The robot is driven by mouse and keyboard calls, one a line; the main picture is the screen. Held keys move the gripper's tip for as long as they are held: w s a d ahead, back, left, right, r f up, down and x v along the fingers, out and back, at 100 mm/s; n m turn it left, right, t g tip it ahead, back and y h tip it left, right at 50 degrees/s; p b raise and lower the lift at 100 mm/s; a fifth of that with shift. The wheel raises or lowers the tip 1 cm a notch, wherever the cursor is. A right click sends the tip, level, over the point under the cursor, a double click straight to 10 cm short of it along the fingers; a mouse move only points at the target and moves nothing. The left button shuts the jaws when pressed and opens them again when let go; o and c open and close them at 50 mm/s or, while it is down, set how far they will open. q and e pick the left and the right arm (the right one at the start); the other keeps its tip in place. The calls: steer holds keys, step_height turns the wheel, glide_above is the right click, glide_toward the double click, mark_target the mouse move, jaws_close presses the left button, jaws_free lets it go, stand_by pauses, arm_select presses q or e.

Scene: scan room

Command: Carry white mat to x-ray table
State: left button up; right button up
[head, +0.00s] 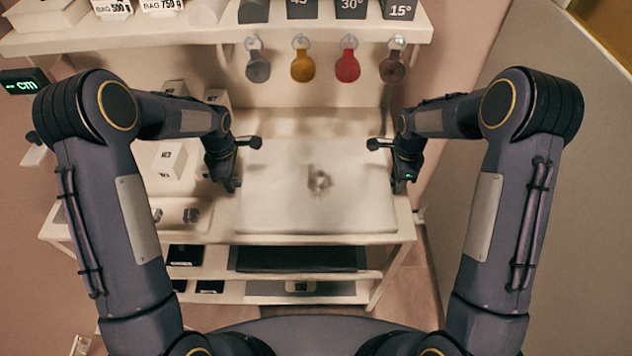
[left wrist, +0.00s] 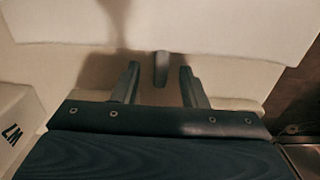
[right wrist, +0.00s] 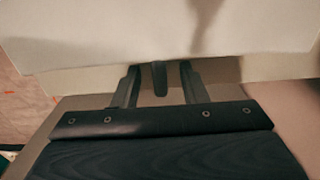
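The white mat (head: 285,205) lies flat on the shelf unit's top, in the middle of the head view, with a small dark mark near its centre. My left gripper (head: 230,172) is at its left side and my right gripper (head: 402,170) at its right side. In the left wrist view the mat's pale edge (left wrist: 225,35) is ahead of two spread fingers. The right wrist view shows the same layout, with the mat (right wrist: 100,45) ahead. A short grey tab shows between each finger pair, apart from the fingers. I cannot tell what it belongs to. The x-ray table is not identifiable.
White boxes (head: 169,161) stand left of the mat. Grey, yellow, red and brown paddles (head: 303,66) hang above from the upper shelf (head: 240,32). Lower shelves (head: 300,258) hold dark flat items. A beige panel (head: 560,150) is at right.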

arm_select(q)
jaws_close()
arm_select(e)
jaws_close()
arm_select(q)
steer(key=shift+r, duration=0.15)
arm_select(e)
steer(key=shift+r, duration=0.15)
